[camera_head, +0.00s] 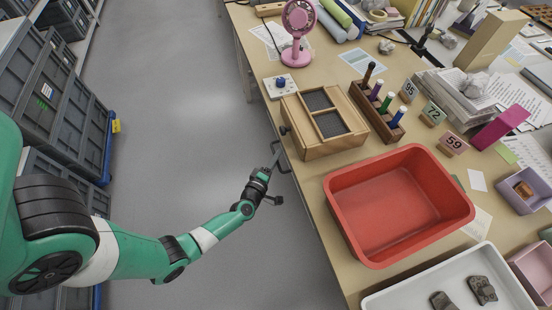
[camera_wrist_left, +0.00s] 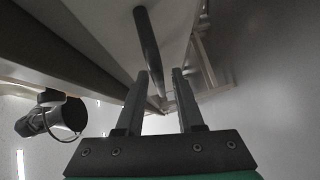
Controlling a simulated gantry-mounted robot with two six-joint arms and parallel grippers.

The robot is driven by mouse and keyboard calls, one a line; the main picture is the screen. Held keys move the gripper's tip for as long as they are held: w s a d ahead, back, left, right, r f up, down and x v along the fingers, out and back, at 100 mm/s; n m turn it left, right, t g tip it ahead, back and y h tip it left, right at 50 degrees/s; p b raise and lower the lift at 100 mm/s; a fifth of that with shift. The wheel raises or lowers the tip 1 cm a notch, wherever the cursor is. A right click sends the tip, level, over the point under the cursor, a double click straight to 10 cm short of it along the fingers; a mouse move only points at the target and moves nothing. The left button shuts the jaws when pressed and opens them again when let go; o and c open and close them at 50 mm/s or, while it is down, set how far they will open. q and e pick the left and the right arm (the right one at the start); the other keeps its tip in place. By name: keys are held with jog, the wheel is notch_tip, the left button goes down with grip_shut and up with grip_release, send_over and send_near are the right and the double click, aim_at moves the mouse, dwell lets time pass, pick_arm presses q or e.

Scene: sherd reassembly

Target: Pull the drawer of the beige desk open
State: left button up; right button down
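The beige desk (camera_head: 312,190) runs down the right of the head view, and its drawer front below the edge is mostly hidden from above. A bar handle (camera_head: 285,163) shows at the desk's left edge. My left gripper (camera_head: 276,148) is at that edge, close to the handle. In the left wrist view, my left gripper (camera_wrist_left: 160,72) is open, with its two fingers apart. The dark handle bar (camera_wrist_left: 147,42) runs down towards the gap between them. I cannot tell whether the fingers touch it. My right gripper is in neither view.
On the desk by the edge stand a wooden box (camera_head: 310,143), a red tub (camera_head: 345,215), a white tray (camera_head: 390,297) and a pink fan (camera_head: 297,52). Grey crates (camera_head: 60,95) stand at the left. The floor (camera_head: 190,120) between is clear.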

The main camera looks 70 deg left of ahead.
pick_arm(q)
grip_shut()
dwell(1.2)
